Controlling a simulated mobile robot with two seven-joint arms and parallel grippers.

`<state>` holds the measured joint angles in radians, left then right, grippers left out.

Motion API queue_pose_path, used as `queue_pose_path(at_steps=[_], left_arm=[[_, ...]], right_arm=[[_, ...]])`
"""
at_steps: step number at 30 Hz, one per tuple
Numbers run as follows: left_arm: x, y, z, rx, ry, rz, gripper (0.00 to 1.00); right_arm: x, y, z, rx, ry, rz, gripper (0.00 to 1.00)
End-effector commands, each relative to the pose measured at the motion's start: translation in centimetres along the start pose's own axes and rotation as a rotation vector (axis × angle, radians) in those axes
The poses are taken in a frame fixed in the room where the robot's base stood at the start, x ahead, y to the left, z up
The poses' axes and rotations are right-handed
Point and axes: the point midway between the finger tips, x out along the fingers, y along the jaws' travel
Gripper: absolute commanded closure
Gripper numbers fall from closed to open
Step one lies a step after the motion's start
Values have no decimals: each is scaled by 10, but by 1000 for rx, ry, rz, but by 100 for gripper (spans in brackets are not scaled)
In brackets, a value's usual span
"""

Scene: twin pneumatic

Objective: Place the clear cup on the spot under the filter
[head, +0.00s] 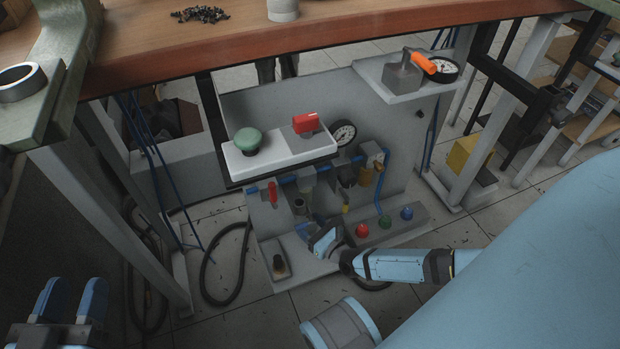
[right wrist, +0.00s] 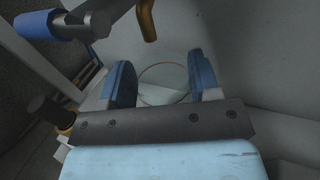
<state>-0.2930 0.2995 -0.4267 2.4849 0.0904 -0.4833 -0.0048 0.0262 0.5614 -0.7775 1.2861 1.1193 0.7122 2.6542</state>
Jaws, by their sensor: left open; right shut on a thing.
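My right gripper (head: 324,240) reaches low to the front of the pneumatic panel (head: 375,130), near its base. In the right wrist view its blue fingers (right wrist: 162,84) are shut on the clear cup (right wrist: 165,98), whose round rim shows between them. In the head view the cup is too small and dim to make out. Grey fittings on a blue pipe (head: 288,179) run across the panel above the gripper; I cannot tell for sure which is the filter. The spot under it is not clearly visible. My left gripper (head: 68,299) is open and empty at the lower left.
A white shelf (head: 275,153) with a green knob and red switch juts out above the gripper. A brass hook (right wrist: 147,20) and grey fitting (right wrist: 95,18) are close to the fingers. Black hoses (head: 235,265) lie left.

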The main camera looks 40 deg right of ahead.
Motion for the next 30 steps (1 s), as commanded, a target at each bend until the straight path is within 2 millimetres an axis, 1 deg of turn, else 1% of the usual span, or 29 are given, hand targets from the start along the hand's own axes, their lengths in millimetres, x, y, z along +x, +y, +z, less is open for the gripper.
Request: queue_pose_path(at_steps=[1,4,7,9,15,16,19,29,30], left_arm=[[0,0,8,17,7,-2,57],[3,-6,7,79,35,-3,57],[6,-11,-5,124,67,-2,57],[6,-12,-9,132,75,0,57],[4,-10,-10,125,74,0,57],[3,-10,-9,122,72,0,57],[2,-9,-7,115,66,-1,57],[5,-9,-5,105,63,-6,57],[6,-9,-6,105,63,-5,57]], right_arm=[[1,0,-12,-1,0,0,74],[1,0,-26,-1,-1,-1,74],[0,0,-26,1,-2,0,74],[0,0,-25,1,-2,-1,74],[0,0,-28,1,-1,-1,74],[0,0,-28,0,0,-1,41],[0,0,-28,0,0,-1,18],[0,0,-25,0,-1,0,18],[-4,0,-25,0,0,0,18]])
